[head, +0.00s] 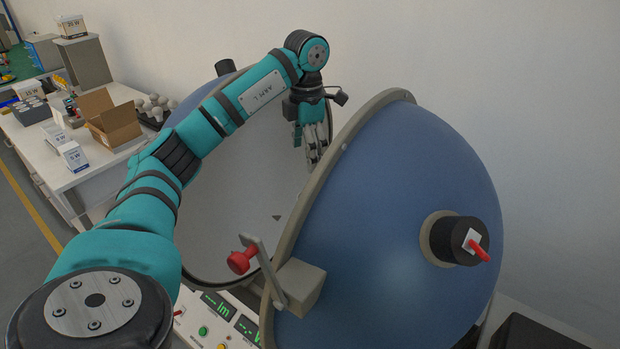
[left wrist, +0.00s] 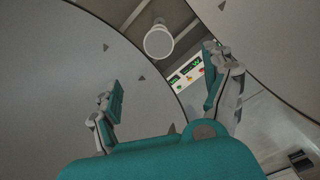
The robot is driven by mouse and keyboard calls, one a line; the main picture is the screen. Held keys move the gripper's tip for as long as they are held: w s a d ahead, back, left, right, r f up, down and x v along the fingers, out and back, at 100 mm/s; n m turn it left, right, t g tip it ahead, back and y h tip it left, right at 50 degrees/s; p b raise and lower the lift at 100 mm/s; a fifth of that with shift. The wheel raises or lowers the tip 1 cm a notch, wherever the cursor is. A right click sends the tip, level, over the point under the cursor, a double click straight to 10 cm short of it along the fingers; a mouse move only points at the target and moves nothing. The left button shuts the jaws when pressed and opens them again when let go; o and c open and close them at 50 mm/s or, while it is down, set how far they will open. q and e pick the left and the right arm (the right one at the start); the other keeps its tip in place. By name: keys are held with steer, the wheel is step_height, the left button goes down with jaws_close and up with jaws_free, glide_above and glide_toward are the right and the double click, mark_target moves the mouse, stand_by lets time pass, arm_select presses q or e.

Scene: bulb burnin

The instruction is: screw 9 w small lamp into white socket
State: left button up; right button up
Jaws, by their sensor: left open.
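My left gripper (head: 312,150) hangs fingers-down in the opening between the two halves of a large blue sphere with a pale inside. Its fingers are spread apart and nothing shows between them, also in the left wrist view (left wrist: 165,88). Beyond the fingertips, the left wrist view shows a round white piece (left wrist: 158,42) on a pale stem; I cannot tell whether it is the lamp or the white socket. In the head view that spot is hidden by the sphere halves. A box marked 9 W (head: 55,136) stands on the left table. My right gripper is not in view.
A control panel with green displays (head: 215,303) lies below. The left table (head: 98,178) holds an open carton (head: 112,122), several boxes and white bulbs (head: 155,104).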

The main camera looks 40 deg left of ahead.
arm_select(q)
steer(key=f+p, duration=0.1)
steer(key=f, duration=0.3)
steer(key=f+p, duration=0.1)
steer(key=f, duration=0.3)
steer(key=shift+w+f, duration=0.2)
steer(key=shift+f, duration=0.15)
step_height(320, 180, down, 5)
steer(key=shift+r+p, duration=0.1)
steer(key=shift+p, duration=0.85)
steer(key=shift+f, duration=0.55)
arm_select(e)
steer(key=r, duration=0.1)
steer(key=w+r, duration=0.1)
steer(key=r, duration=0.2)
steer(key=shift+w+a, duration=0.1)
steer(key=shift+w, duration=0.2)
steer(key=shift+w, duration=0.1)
